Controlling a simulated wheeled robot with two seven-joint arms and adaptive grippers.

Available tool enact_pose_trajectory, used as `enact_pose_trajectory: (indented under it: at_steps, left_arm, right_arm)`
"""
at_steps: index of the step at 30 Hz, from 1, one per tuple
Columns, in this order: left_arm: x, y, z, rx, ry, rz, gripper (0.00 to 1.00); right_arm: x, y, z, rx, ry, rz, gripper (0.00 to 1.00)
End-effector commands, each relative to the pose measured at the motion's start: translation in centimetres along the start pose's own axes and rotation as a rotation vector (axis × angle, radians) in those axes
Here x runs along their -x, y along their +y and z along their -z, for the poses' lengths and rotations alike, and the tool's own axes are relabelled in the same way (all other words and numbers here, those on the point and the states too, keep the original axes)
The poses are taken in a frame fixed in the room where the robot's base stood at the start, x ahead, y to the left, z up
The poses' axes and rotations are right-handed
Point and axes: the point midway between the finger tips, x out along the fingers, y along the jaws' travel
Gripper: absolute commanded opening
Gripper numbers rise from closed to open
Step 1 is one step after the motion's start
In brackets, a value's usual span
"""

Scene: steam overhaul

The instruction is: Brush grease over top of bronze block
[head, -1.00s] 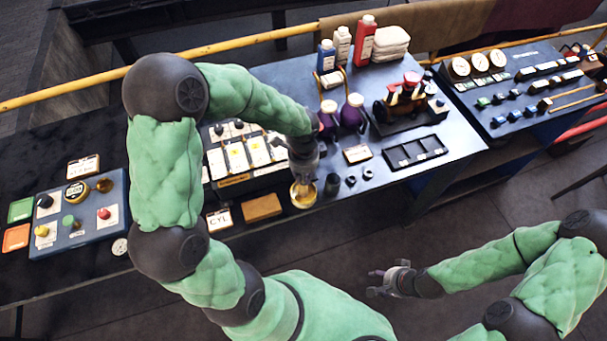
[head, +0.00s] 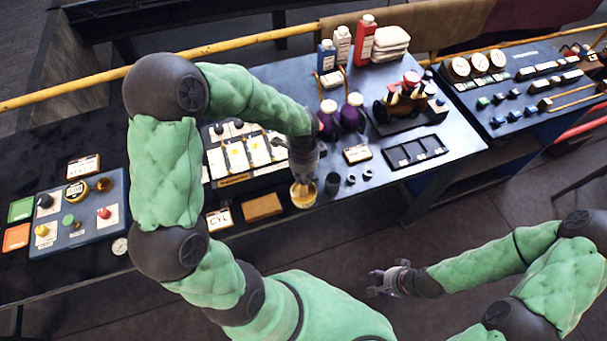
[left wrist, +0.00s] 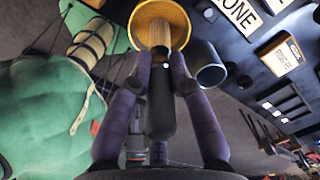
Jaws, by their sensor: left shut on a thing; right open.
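My left gripper (head: 303,170) is shut on a brush (left wrist: 162,90) with a dark handle and tan bristles. In the left wrist view its fingers (left wrist: 160,68) pinch the handle, and the bristles overlap the yellow grease pot (left wrist: 135,27). The pot also shows in the head view (head: 303,200), directly under the gripper. I cannot tell how deep the bristles sit. The brownish bronze block (head: 262,207) lies flat near the bench's front edge, just left of the pot. My right gripper (head: 391,279) is open and empty, away from the bench.
A dark cylinder (head: 332,184) stands close right of the pot. A CYL label (head: 219,220) lies left of the block. A case with white cards (head: 237,157) is behind it. Purple oil cans (head: 352,113) and an empty dark tray (head: 415,151) are further right.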

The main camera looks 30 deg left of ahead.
Motion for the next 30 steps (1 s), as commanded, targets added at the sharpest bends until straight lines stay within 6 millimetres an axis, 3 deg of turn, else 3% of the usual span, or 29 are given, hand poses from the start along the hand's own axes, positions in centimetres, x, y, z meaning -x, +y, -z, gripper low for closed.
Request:
enact_pose_trajectory:
  at_steps: [7,30]
  left_arm:
    - [0.4,0.2,0.0,-0.001,-0.001,-0.004,0.00]
    - [5.8,0.0,0.0,-0.001,0.000,-0.002,0.00]
  right_arm:
    - [0.4,-0.2,0.0,0.000,0.000,0.000,0.51]
    - [4.7,-1.7,-0.2,0.000,0.000,0.000,0.51]
